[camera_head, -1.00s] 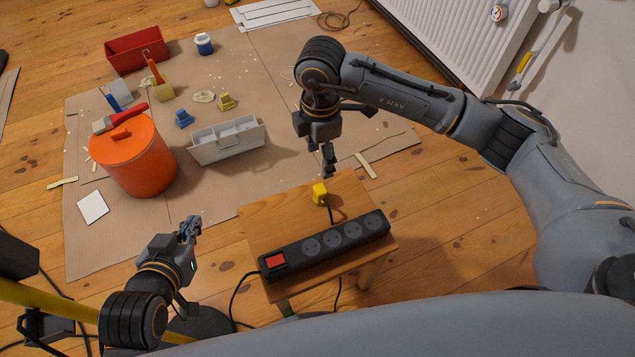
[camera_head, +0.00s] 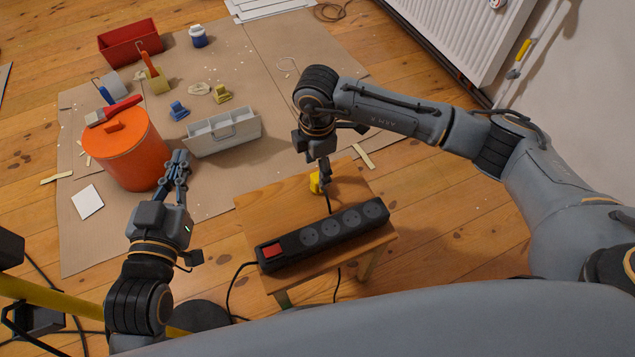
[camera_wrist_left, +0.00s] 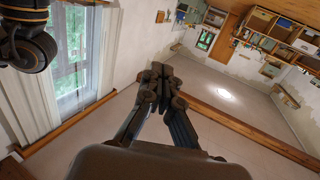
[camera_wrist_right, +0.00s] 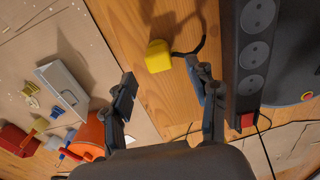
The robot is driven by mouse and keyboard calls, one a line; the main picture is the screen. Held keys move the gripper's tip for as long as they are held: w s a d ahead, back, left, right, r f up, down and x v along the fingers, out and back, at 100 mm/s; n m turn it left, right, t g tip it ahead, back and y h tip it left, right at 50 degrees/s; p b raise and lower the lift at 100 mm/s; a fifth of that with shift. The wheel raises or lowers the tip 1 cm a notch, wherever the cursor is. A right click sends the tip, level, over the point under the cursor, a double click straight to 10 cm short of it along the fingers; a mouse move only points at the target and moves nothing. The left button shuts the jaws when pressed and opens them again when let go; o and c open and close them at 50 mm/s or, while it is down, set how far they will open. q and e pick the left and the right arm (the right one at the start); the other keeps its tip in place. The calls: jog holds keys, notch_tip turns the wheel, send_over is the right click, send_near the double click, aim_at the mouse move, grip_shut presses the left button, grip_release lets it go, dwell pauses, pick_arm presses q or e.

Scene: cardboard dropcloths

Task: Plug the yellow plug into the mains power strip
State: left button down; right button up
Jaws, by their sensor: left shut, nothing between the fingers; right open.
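The yellow plug (camera_head: 315,184) stands on the small wooden table, behind the power strip, with a dark cord running from it. It also shows in the right wrist view (camera_wrist_right: 158,56), beyond and between the open fingers. The black power strip (camera_head: 325,234) lies along the table's near side, sockets up, with a red switch at its left end. My right gripper (camera_head: 323,172) is open and empty, close above the plug and partly covering it. My left gripper (camera_head: 176,166) is shut and empty, left of the table near the orange bucket; its closed fingers show in the left wrist view (camera_wrist_left: 157,75).
The wooden table (camera_head: 270,205) is small, with bare top left of the plug. An orange bucket (camera_head: 128,155) with a red brush on it, a grey tray (camera_head: 222,134) and a red crate (camera_head: 130,44) stand on the cardboard beyond. Black cables lie at the lower left.

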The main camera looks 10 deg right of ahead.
aim_at(317, 177)
pick_arm(q)
jog(key=shift+r, duration=0.1)
pick_arm(e)
jog(key=shift+f, duration=0.1)
notch_tip(317, 177, down, 5)
jog(key=shift+w+r+b, duration=0.1)
jog(key=shift+r+b, duration=0.1)
jog(key=shift+b, duration=0.85)
jog(key=shift+f, duration=0.25)
pick_arm(q)
notch_tip(317, 177, up, 9)
jog(key=s+t+h, duration=0.1)
jog(key=t+h, duration=0.1)
jog(key=t, duration=0.3)
jog(key=shift+s+d+t, duration=0.35)
jog(key=shift+d+t, duration=0.05)
jog(key=shift+d, duration=0.05)
pick_arm(e)
jog(key=c, duration=1.1)
jog(key=shift+c, duration=0.3)
pick_arm(q)
jog(key=shift+w, duration=0.1)
pick_arm(e)
jog(key=shift+r, duration=0.15)
